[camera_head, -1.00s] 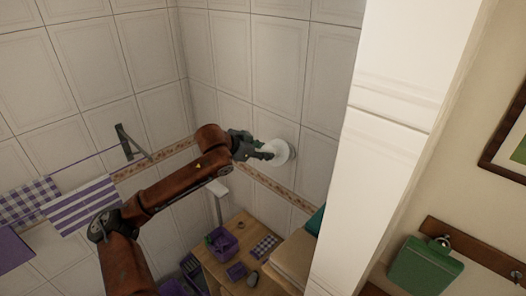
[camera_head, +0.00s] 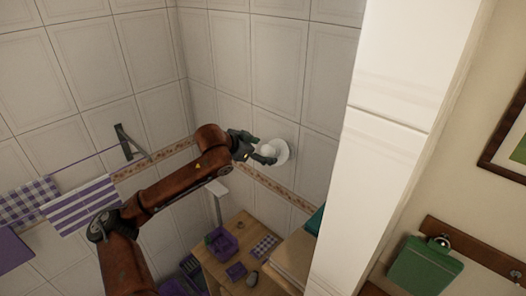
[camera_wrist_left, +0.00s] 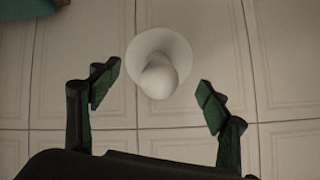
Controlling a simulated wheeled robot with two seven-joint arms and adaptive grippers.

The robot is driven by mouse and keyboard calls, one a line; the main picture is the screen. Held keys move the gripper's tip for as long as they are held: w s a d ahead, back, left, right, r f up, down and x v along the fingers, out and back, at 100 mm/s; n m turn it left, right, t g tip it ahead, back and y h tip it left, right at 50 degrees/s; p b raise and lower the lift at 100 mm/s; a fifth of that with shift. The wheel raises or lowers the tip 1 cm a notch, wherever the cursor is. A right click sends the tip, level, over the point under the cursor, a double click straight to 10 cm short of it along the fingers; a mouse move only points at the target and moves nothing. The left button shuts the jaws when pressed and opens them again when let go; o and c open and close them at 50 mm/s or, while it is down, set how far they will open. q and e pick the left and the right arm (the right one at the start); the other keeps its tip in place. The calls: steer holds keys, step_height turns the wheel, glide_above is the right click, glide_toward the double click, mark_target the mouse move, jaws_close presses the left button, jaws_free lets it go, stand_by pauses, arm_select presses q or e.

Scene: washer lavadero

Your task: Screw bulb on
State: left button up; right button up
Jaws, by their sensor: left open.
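A white round bulb (camera_wrist_left: 159,80) sits at a white round wall fixture (camera_wrist_left: 143,44) on the tiled wall. The bulb also shows in the head view (camera_head: 268,150), in front of the fixture (camera_head: 283,153). My left gripper (camera_wrist_left: 155,90) is open, its two green fingers apart on either side of the bulb with clear gaps, and it holds nothing. In the head view the left gripper (camera_head: 259,150) reaches from the left up to the fixture. How far the bulb sits in the socket cannot be seen. My right gripper is not in view.
A wooden table (camera_head: 222,270) with a purple basket (camera_head: 223,243) stands below. A white pillar (camera_head: 385,140) rises to the right of the fixture. Striped and checked cloths hang from a line (camera_head: 82,206) at left. The wall around the fixture is clear.

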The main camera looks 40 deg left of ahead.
arm_select(q)
steer(key=shift+v, duration=3.05)
steer(key=d+v, duration=0.1)
steer(key=v, duration=1.1)
steer(key=shift+a, duration=0.5)
steer(key=shift+f, duration=0.1)
